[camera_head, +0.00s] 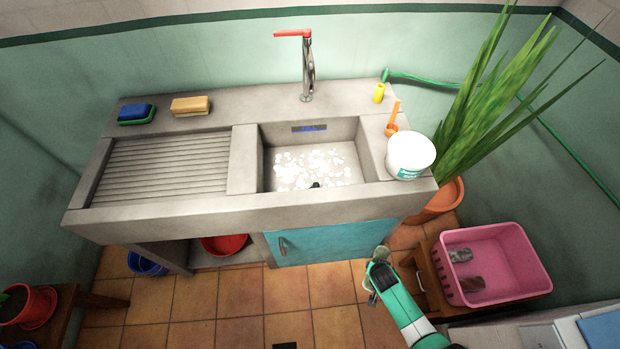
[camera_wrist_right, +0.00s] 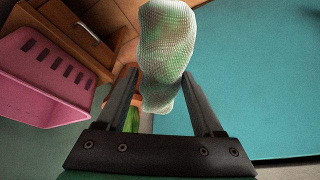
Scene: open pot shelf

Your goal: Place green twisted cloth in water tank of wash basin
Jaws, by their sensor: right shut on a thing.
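My right gripper (camera_head: 374,272) is in front of the wash basin, below its front edge and beside the blue cabinet door. In the right wrist view it is shut on the green twisted cloth (camera_wrist_right: 166,50), a pale green and white meshed roll that extends beyond the fingers. In the head view the cloth (camera_head: 367,283) is small and partly hidden by the gripper. The grey wash basin (camera_head: 240,213) has a ribbed drainboard on the left and a sunken water tank (camera_head: 345,165) on the right, with white patches on its floor. My left gripper is not in view.
A red-handled faucet (camera_head: 308,70) stands behind the tank. A white tub (camera_head: 410,155) and an orange-handled item (camera_head: 393,120) are on the right ledge. Sponges (camera_head: 190,105) lie at the back left. A pink crate (camera_head: 515,255) and a leafy plant (camera_head: 485,105) are at the right.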

